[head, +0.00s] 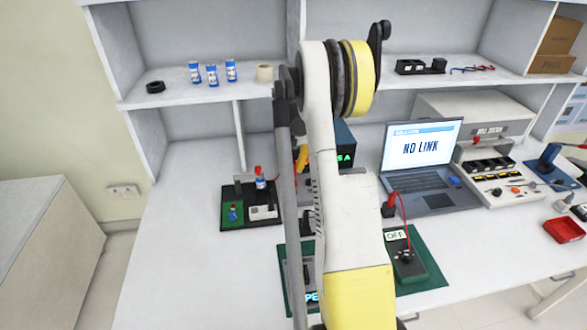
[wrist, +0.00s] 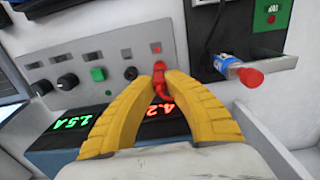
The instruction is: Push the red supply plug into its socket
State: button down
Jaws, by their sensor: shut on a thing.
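My gripper (wrist: 160,76) is shut on the red supply plug (wrist: 160,84) in the wrist view. The yellow fingertips meet around it, and a short red tail hangs between them. The plug is in front of the grey supply panel (wrist: 75,65), close to a dark round socket (wrist: 130,73) and below a small red spot (wrist: 156,49). I cannot tell whether its tip touches or enters a socket. The supply has lit displays (wrist: 70,125), seen upside down.
A laptop (head: 420,165) reads NO LINK. A box marked OFF (head: 408,262) with a red lead lies on a green mat. The bench's left front is clear.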

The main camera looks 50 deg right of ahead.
aim_at(293, 166)
jog(key=shift+f+b, duration=0.9)
jog(key=shift+f, duration=0.5)
jog(key=c, duration=1.4)
grip_release()
jog(key=shift+r, duration=0.1)
notch_tip(293, 166, up, 12)
jog(key=shift+f, duration=0.1)
